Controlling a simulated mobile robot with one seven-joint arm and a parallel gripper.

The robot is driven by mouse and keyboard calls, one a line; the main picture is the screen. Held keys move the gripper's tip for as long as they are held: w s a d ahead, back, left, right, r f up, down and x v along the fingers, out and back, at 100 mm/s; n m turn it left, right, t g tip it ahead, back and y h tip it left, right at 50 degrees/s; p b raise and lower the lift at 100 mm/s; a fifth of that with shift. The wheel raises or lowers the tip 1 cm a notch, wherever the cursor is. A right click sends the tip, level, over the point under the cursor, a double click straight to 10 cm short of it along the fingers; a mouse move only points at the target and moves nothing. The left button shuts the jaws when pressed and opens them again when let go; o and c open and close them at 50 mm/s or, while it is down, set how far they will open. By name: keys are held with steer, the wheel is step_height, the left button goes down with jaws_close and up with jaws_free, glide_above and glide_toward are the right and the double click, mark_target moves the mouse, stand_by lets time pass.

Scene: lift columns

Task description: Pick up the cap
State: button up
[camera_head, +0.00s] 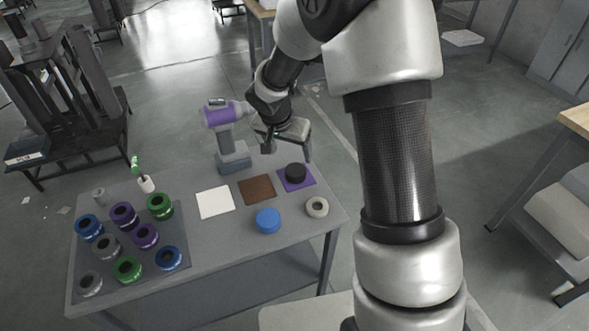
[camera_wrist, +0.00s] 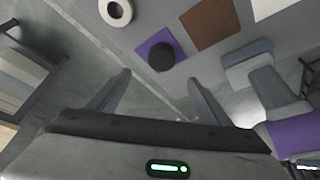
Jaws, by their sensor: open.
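A round black cap (camera_head: 296,171) sits on a purple square mat (camera_head: 291,186) near the table's far right corner. In the wrist view the black cap (camera_wrist: 161,58) lies on the purple mat (camera_wrist: 152,43), beyond my fingertips. A blue round cap-like piece (camera_head: 268,221) lies on the bare table nearer the front edge. The pictures do not show which of the two is meant. My gripper (camera_head: 287,150) is open and empty, above and behind the black cap. In the wrist view its two fingers (camera_wrist: 159,78) stand apart, with nothing between them.
A brown mat (camera_head: 256,190) and white mat (camera_head: 214,202) lie left of the purple one. A pale ring (camera_head: 317,207) is at the right edge. A purple drill (camera_head: 226,120) stands behind. A dark tray (camera_head: 184,228) at left holds several coloured rings.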

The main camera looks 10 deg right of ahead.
glide_above(295, 170)
steer(key=s, duration=0.2)
steer(key=f, duration=0.6)
steer(key=shift+a+f, duration=0.1)
steer(key=shift+a, duration=0.3)
steer(key=shift+x, duration=2.65)
steer(key=shift+a, duration=0.25)
steer(key=c, duration=1.2)
